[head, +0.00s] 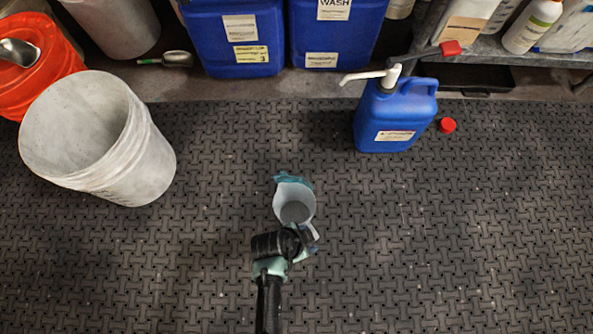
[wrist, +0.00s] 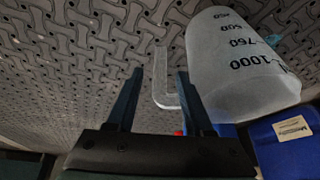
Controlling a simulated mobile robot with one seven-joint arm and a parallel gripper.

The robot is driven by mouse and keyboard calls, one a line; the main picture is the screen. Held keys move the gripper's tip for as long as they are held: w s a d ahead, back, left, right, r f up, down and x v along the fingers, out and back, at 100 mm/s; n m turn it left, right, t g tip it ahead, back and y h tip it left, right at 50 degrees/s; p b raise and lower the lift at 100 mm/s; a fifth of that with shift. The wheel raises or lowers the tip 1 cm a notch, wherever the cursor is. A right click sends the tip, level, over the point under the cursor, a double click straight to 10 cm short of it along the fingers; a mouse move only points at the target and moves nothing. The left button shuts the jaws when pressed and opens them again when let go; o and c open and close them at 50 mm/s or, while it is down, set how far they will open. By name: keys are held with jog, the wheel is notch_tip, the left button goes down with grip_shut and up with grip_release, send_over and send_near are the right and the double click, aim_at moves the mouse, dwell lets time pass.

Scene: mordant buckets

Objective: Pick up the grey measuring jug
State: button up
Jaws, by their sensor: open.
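The grey measuring jug (head: 294,207) stands on the dark mat in the middle of the head view, its mouth open toward the camera. In the wrist view the jug (wrist: 238,65) is at the upper right, pale, with black volume marks. Its handle (wrist: 160,75) shows between my two fingers in that picture, with the right finger between handle and body. My gripper (head: 307,238) is open at the jug's near side; in the wrist view its fingers (wrist: 159,72) are apart. I see no finger pressing on the handle. My wrist hides part of the jug's near side in the head view.
A white bucket (head: 115,150) stands at the left, beside an orange bucket (head: 40,62). A blue pump canister (head: 395,115) stands at the upper right, with a red cap (head: 447,125) beside it. Blue containers (head: 235,35) line the back. The mat around the jug is clear.

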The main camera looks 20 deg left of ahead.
jog(key=shift+b+x, duration=2.5)
jog(key=shift+x, duration=0.3)
grip_shut()
